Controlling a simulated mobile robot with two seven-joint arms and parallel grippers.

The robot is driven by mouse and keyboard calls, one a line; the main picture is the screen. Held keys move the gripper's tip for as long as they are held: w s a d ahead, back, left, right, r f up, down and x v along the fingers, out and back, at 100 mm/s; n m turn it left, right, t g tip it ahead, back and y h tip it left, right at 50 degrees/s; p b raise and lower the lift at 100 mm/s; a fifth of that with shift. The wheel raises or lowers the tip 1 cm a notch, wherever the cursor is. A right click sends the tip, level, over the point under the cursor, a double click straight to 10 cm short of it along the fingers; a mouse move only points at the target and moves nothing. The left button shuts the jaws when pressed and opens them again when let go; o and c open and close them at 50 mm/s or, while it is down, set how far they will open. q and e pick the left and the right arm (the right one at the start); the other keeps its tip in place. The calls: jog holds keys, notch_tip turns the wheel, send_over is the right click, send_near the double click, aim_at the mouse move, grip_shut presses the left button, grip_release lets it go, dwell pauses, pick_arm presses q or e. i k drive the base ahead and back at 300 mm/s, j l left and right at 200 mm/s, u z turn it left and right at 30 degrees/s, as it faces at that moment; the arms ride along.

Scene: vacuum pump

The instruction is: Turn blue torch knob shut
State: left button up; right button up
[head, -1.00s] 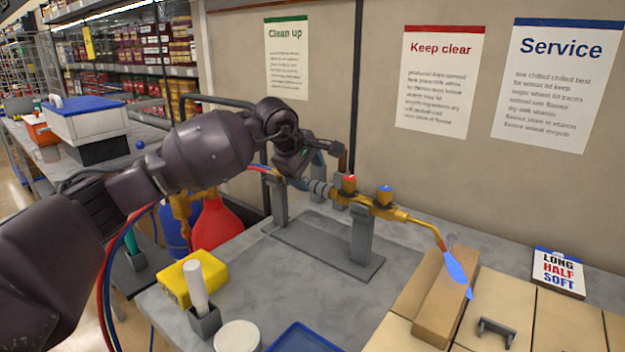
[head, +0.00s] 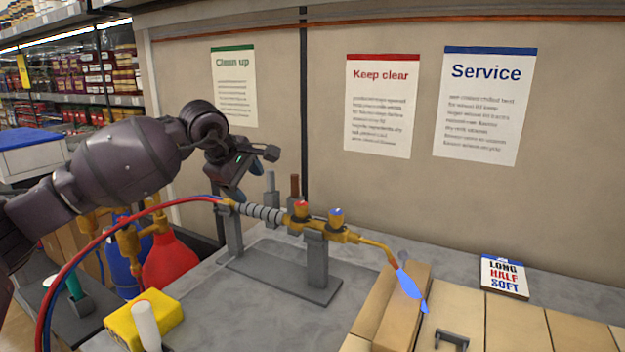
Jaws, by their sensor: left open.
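The blue torch knob (head: 336,217) sits on top of the brass torch (head: 330,234), just right of the red knob (head: 301,209). The torch lies level on a grey stand (head: 317,262), and a blue flame (head: 409,285) shows at its tip. My left gripper (head: 256,170) is open and empty, above and left of the knobs, near the hose end of the torch and apart from it. My right gripper is not in view.
Red and blue hoses (head: 110,226) run from the torch to the left. The flame lies over tan bricks (head: 395,320). The grey bench top (head: 240,315) in front of the stand is clear.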

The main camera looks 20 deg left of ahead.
aim_at(335, 216)
jog(key=k+j, duration=0.15)
jog(key=k, duration=0.35)
jog(key=k+j, duration=0.15)
jog(key=k, duration=0.35)
